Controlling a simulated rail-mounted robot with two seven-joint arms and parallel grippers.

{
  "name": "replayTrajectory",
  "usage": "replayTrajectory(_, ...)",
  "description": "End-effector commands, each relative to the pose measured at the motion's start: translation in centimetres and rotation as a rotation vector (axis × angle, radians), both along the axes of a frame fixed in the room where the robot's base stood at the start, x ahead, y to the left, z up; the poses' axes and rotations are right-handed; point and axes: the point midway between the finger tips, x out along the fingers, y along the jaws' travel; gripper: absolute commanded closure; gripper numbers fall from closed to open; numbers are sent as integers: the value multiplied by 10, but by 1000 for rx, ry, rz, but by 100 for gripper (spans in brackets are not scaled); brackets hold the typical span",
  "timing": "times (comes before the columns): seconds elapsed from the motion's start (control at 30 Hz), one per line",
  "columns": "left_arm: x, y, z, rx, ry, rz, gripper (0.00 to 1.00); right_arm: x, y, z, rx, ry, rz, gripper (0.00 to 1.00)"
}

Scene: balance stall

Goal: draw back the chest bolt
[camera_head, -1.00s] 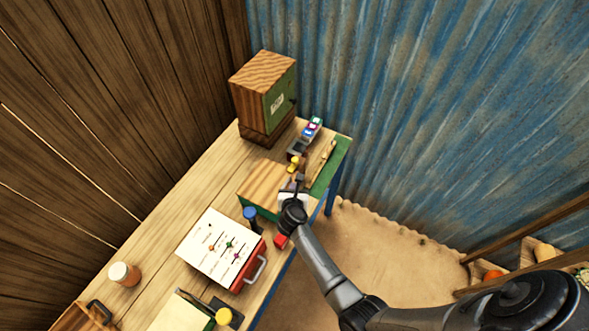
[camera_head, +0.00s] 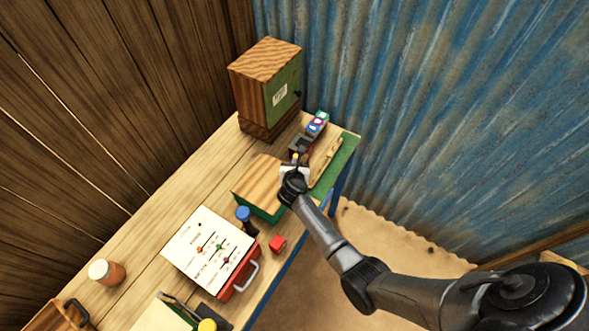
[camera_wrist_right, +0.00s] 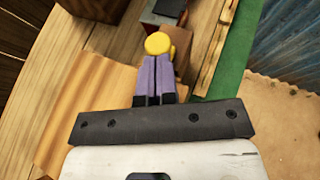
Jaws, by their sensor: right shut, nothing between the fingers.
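A low chest with a wood-grain lid and green sides (camera_head: 258,182) stands mid-table; its lid also shows at the left of the right wrist view (camera_wrist_right: 85,115). I cannot make out its bolt; the chest's near right side is partly behind my right arm. My right gripper (camera_head: 295,165) is over the chest's far right corner, its purple fingers (camera_wrist_right: 154,65) shut with nothing between them. A round yellow knob (camera_wrist_right: 158,43) shows right at the fingertips; I cannot tell whether they touch it. My left gripper is not in view.
A tall wooden cabinet with a green door (camera_head: 282,90) stands at the back. A dark holder with coloured blocks (camera_head: 317,124) is beside it.

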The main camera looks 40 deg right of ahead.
Motion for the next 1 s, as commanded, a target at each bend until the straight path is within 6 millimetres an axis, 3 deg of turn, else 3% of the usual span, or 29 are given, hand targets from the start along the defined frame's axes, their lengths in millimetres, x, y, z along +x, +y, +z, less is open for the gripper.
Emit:
replayTrajectory(0.53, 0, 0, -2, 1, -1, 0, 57, 2, -5, -1, -1, 0, -3, 100)
replayTrajectory(0.8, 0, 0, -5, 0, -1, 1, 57, 13, -39, -2, 1, 0, -5, 100)
replayTrajectory(1.0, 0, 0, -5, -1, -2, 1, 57, 14, -41, -1, -1, 1, -3, 100)
